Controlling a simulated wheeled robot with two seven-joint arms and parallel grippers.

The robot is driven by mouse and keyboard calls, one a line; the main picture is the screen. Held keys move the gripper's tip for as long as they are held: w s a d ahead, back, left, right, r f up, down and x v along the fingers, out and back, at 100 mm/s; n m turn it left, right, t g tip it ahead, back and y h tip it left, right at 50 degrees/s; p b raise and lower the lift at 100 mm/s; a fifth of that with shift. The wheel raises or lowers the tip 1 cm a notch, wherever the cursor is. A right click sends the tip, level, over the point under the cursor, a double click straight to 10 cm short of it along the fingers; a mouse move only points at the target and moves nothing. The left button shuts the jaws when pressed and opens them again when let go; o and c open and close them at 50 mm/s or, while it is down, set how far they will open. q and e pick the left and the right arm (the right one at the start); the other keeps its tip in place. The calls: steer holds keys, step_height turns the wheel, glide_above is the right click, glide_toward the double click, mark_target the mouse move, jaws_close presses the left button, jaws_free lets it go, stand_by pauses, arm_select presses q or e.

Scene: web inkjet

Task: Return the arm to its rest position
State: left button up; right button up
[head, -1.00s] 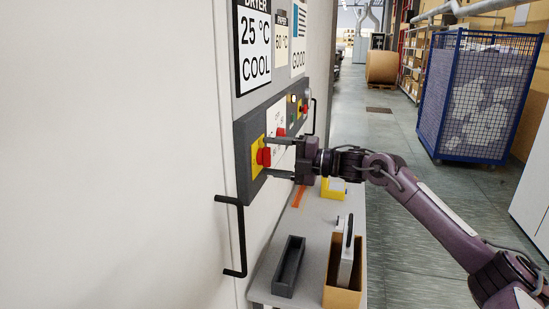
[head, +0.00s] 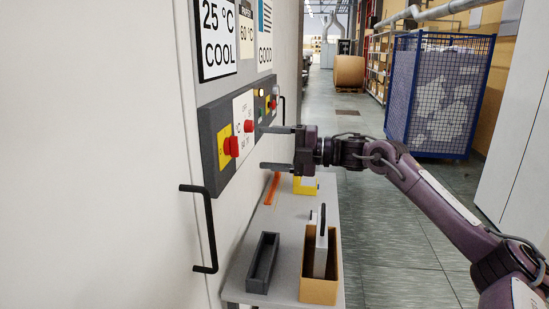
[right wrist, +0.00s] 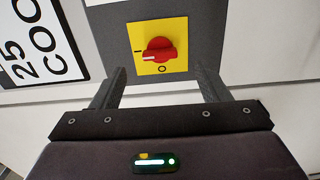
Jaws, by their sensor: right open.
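My right gripper (head: 268,148) is open and empty in the head view, its two fingers pointing left toward the machine's control panel (head: 214,119). In the right wrist view the open fingers (right wrist: 160,88) stand apart below a red rotary switch (right wrist: 160,55) on a yellow plate (right wrist: 177,27), with nothing between them. The red switch also shows in the head view (head: 231,147), to the left of the fingers and apart from them. My right arm reaches in from the right. My left gripper is not in view.
A grey shelf (head: 290,235) below the panel holds a dark tray (head: 262,262), a cardboard box (head: 319,291), an orange strip (head: 272,188) and a yellow object (head: 305,186). A black handle (head: 209,229) juts from the machine. A blue cage (head: 440,95) stands behind; the aisle floor is free.

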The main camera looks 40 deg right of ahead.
steer(key=shift+s+d, duration=0.25)
steer(key=shift+s, duration=0.1)
stand_by(0.4)
